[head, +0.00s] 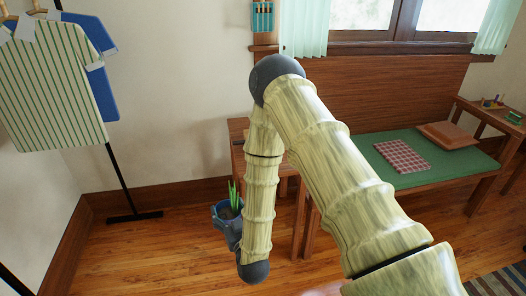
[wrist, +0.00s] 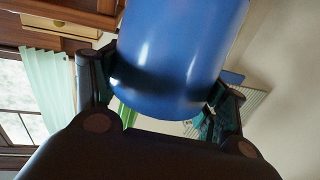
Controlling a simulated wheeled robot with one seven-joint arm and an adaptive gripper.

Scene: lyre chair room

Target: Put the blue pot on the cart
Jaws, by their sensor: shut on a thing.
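The blue pot (head: 222,213) is at the end of my arm in the head view, with dark soil and upright green leaves (head: 233,194). In the wrist view the pot (wrist: 185,35) fills the upper middle, between the two dark fingers. My gripper (wrist: 160,88) is shut on the pot, with one finger on each side. In the head view my gripper (head: 232,234) is small and partly hidden by my arm. The pot shows against the wooden floor; its exact height is hard to tell. I cannot make out for certain which furniture is the cart.
A wooden piece of furniture (head: 238,131) stands behind my arm, mostly hidden. A bench with a green cushion (head: 370,151) is to the right, and a small table (head: 474,106) with toys is at far right. A clothes rack (head: 124,184) stands left. Floor between rack and pot is clear.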

